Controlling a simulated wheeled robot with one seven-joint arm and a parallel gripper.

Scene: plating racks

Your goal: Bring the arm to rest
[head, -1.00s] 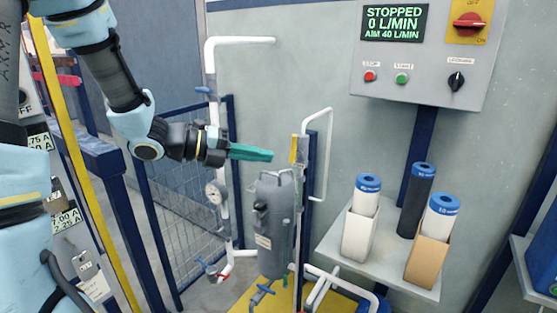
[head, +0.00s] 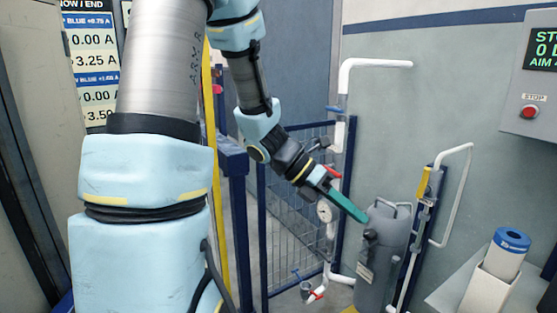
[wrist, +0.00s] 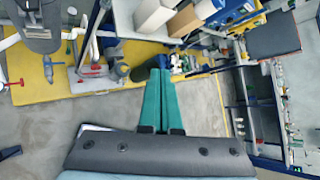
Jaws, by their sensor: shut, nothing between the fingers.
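My gripper (head: 364,217) has two long green fingers, pressed together and empty. In the head view it points down and to the right, its tips overlapping the edge of the grey filter vessel (head: 378,265) in the picture. I cannot tell how far apart they are in depth. My arm reaches down from the upper middle of the head view, bent at the elbow.
White pipework with a pressure gauge (head: 324,211) stands by a blue mesh fence (head: 285,225). A blue-capped white cartridge (head: 507,255) stands at the right, below a control panel (head: 533,85). A yellow floor platform (wrist: 110,72) lies ahead in the wrist view.

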